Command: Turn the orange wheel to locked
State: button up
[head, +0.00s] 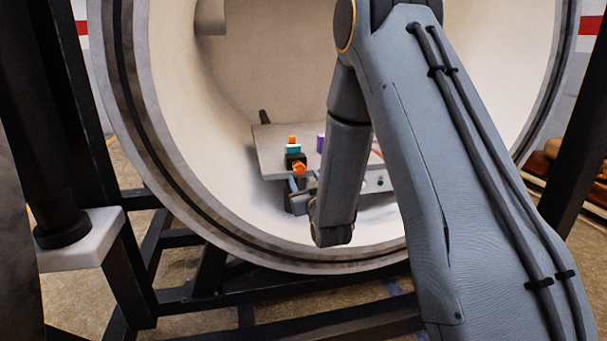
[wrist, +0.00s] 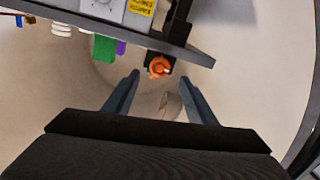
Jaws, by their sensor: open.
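The orange wheel (head: 299,168) shows in the head view on a dark mount at the front left edge of the grey shelf inside the furnace. In the wrist view the orange wheel (wrist: 159,67) sits on a black block just beyond my fingertips, between their lines. My gripper (wrist: 160,88) is open and empty, its two fingers apart, with a visible gap to the wheel. In the head view my gripper (head: 299,192) is small and partly hidden by my arm. The wheel's turned position is too small to read.
The grey shelf (head: 267,152) carries a teal block (head: 293,149) and a purple item (head: 320,143). In the wrist view a green block (wrist: 104,48), a white coil (wrist: 62,29) and a panel with a yellow label (wrist: 143,6) are near the shelf edge. The round furnace rim (head: 190,215) surrounds my arm.

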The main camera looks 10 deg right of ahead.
aim_at(300, 169)
jog(key=w, duration=0.5)
jog(key=shift+w, duration=0.35)
jog(key=shift+c, duration=0.4)
jog(key=c, duration=1)
jog(key=shift+o, duration=0.2)
